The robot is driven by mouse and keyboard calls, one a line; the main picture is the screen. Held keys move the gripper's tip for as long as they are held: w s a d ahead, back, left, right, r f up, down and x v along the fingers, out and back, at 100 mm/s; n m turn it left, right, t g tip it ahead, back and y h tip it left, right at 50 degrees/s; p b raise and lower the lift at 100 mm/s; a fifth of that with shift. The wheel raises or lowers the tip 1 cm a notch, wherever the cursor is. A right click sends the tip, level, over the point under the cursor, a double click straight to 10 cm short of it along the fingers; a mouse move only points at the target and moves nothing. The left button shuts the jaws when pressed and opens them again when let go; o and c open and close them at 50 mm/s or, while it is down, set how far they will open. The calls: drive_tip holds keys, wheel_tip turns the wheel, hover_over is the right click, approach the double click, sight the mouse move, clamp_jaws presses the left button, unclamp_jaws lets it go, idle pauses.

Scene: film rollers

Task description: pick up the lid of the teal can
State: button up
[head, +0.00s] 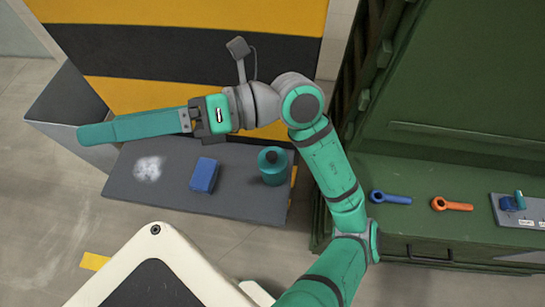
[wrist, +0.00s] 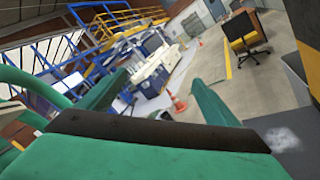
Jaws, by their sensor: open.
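The teal can (head: 275,173) stands upright on the right part of a dark grey tabletop in the head view. Its lid (head: 271,157) is a round teal top with a small dark knob, and it sits on the can. My gripper (head: 88,134) is left of the can and apart from it, pointing left past the table's edge. In the wrist view my gripper (wrist: 158,78) shows two green fingers spread apart with nothing between them. The can and lid are not in the wrist view.
A blue block (head: 204,175) lies left of the can, and a whitish patch (head: 149,168) marks the grey tabletop (head: 235,200). A yellow-and-black striped panel (head: 180,55) rises behind. A green cabinet (head: 440,165) at right holds a blue tool (head: 390,198) and an orange tool (head: 452,204).

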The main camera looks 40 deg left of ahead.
wheel_tip(320, 180, down, 7)
drive_tip(key=a+t+h, duration=0.1)
drive_tip(key=t+h, duration=0.2)
drive_tip(key=t, duration=0.1)
drive_tip(key=m+t+h, duration=0.2)
drive_tip(key=t+h, duration=0.6)
drive_tip(key=t, duration=0.5)
approach(271, 155)
drive_tip(key=shift+w+f, duration=0.2)
drive_tip(key=shift+f, duration=1.45)
drive_tip(key=shift+w+f, duration=0.2)
drive_tip(key=shift+f, duration=1.5)
drive_tip(key=shift+w+f, duration=0.15)
drive_tip(key=shift+f, duration=1.5)
drive_tip(key=c, duration=1.1)
drive_tip(key=shift+c, duration=0.2)
drive_tip(key=shift+r, duration=0.15)
